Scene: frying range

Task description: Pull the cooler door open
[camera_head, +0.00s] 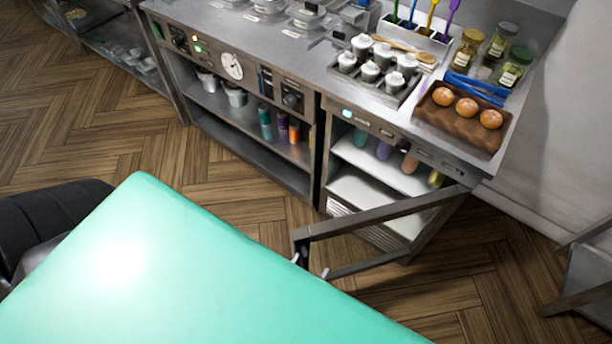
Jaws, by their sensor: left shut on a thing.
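The cooler (349,189) is under the right end of the counter, with pale shelves holding several bottles. Its dark-framed door (385,212) stands well open, swung out from the right side, and I see the interior past it. My left gripper (312,262) is at the door's free edge, shut on it. Only small parts of the gripper show; my large green body part in the foreground hides the rest. The handle itself is too hidden to make out. My right gripper is not in view.
The steel counter carries a tray of white-lidded jars (373,68), a wooden tray (440,115) with three round orange-brown items, and spice jars (467,50). Open shelves (255,135) are left of the cooler. Wooden floor (500,260) is clear right of the door; a grey stand (590,275) is at far right.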

